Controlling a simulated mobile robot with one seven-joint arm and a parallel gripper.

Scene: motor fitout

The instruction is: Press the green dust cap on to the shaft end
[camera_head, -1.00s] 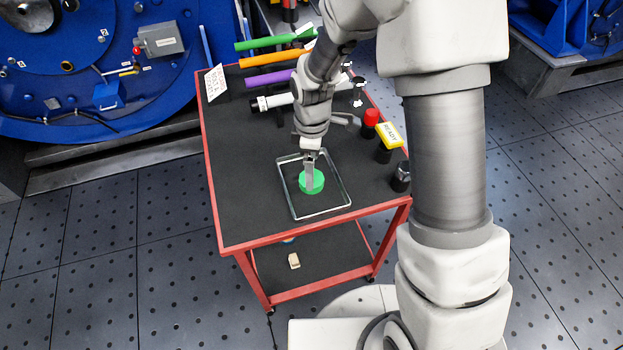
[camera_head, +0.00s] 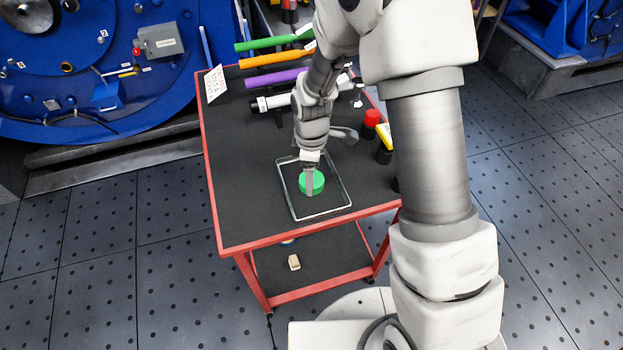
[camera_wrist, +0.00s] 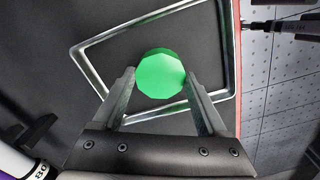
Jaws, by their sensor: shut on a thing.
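The green dust cap (camera_head: 318,182) is a round green piece at the metal-rimmed tray (camera_head: 330,214) on the cart's dark top. In the wrist view the cap (camera_wrist: 160,76) sits between my two fingertips, inside the outline of the tray rim (camera_wrist: 84,72). My gripper (camera_head: 310,188) points down and is shut on the cap, one finger on each side. I cannot tell whether the cap still touches the tray floor. I cannot make out the shaft end with certainty.
The red-edged cart (camera_head: 232,170) carries green, orange and purple rods (camera_head: 275,78) at the back. A red-topped piece (camera_head: 371,118) and a yellow-labelled piece (camera_head: 384,137) stand at its right. A large blue machine (camera_head: 85,75) stands at left; the floor before it is clear.

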